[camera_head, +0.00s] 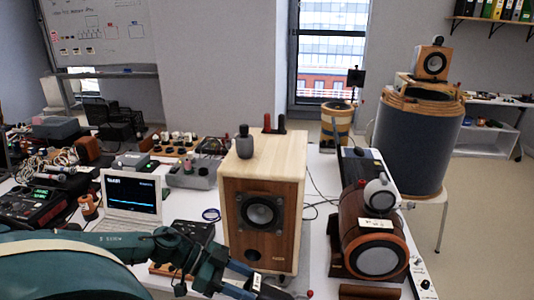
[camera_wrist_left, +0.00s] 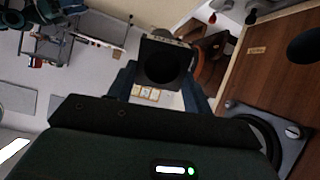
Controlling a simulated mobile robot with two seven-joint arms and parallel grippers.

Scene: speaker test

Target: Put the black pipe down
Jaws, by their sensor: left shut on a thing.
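The black pipe (camera_wrist_left: 150,77) is between the two blue fingers of my left gripper (camera_wrist_left: 160,85) in the left wrist view. Its squarish end with a round dark opening faces the camera. My left gripper is shut on it. In the head view my left arm comes in from the left and the left gripper (camera_head: 272,291) is at the bottom edge, in front of the wooden speaker (camera_head: 285,240). The pipe is mostly hidden or cut off there. My right gripper is not in view.
The wooden speaker stands on the white table (camera_head: 313,262), with a dark grey bottle-like object (camera_head: 245,143) on top. A brown barrel-shaped speaker (camera_head: 352,232) stands to its right. A laptop (camera_head: 133,197) and several devices crowd the left. A narrow bare strip lies between the speakers.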

